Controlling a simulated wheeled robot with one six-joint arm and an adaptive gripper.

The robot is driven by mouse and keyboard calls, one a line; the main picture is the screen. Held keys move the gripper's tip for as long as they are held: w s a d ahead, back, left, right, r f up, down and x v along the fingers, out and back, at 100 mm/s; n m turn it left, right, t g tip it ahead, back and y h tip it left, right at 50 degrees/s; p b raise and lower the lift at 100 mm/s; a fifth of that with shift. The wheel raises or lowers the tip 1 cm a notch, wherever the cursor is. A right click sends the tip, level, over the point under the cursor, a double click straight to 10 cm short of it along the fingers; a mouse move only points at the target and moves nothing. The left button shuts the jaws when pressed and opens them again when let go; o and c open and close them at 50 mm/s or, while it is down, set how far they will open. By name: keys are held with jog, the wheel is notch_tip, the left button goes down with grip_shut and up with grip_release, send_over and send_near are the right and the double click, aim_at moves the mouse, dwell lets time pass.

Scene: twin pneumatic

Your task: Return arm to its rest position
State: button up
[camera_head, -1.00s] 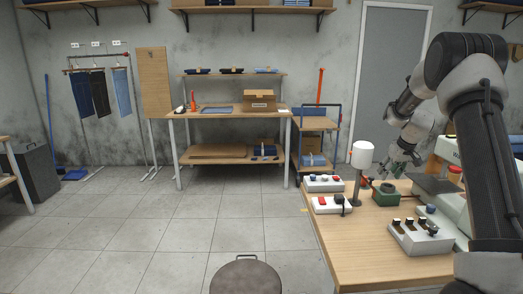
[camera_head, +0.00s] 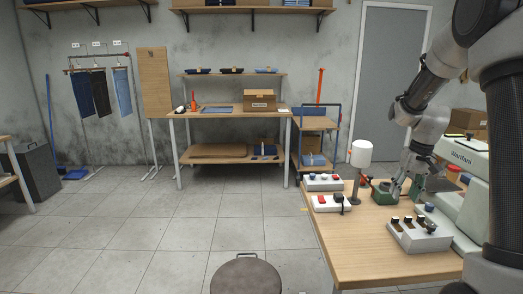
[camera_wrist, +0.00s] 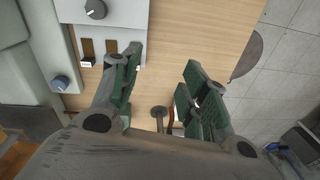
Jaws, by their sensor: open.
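My gripper (camera_head: 398,191) hangs from my bent arm above the right part of the wooden worktable (camera_head: 345,259), pointing down.
A grey box with several switches (camera_head: 420,238) stands at the table's front right. A white machine (camera_head: 468,195) is behind it. Two button boxes (camera_head: 324,183) and a white-topped post (camera_head: 361,155) stand at the left.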

jog(key=s+a+r+t, duration=0.1)
jog(key=s+a+r, duration=0.2)
jog(key=s, duration=0.6)
jog(key=s+a+r+n+t, duration=0.1)
jog(key=s+a+r, duration=0.1)
jog(key=s+r, duration=0.4)
jog(key=s+a+r+t+h, duration=0.1)
jog(key=s+a+r, duration=0.2)
jog(key=s, duration=1)
notch_tip(320, 180, up, 2)
jog(key=shift+a+r+n+t, duration=0.2)
jog(key=shift+a+n+t, duration=0.1)
jog(key=shift+a+t, duration=0.1)
jog(key=shift+s, duration=0.1)
